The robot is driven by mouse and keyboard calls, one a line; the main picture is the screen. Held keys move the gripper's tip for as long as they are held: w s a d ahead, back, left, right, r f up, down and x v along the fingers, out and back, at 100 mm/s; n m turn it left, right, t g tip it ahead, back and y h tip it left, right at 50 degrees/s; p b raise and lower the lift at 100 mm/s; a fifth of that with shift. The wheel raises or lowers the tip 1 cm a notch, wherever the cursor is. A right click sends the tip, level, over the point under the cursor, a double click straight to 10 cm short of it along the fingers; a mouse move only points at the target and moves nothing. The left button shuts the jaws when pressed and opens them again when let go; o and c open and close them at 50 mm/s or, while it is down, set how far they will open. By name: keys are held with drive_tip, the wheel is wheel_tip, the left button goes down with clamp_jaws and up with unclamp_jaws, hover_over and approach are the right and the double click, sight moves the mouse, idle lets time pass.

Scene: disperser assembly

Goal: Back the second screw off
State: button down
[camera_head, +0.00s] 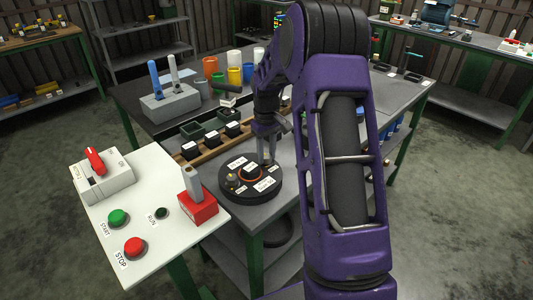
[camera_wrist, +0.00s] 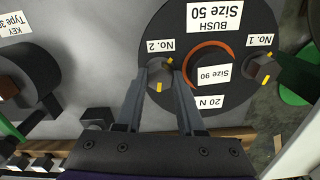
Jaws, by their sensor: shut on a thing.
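The round dark disperser (camera_head: 250,197) sits on the grey table; in the wrist view its dark face (camera_wrist: 215,62) carries white labels reading BUSH Size 50, Size 90, 20 N, No. 1 and No. 2, with an orange ring (camera_wrist: 209,43) in the middle. My gripper (camera_head: 266,161) reaches down onto it from above. In the wrist view its fingers (camera_wrist: 165,72) are shut on the second screw (camera_wrist: 159,77), beside the No. 2 label; yellow marks show on it. The first screw (camera_wrist: 262,68), with a yellow mark, stands free beside No. 1. The second screw's lower part is hidden.
A wooden rack of dark parts (camera_head: 210,139) lies behind the disperser. A white control panel (camera_head: 150,215) with START and STOP buttons and a red block (camera_head: 198,208) stands to the left. A grey holder (camera_head: 170,104) with upright tools is farther back.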

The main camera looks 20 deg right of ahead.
drive_tip(key=c, duration=0.5)
unclamp_jaws()
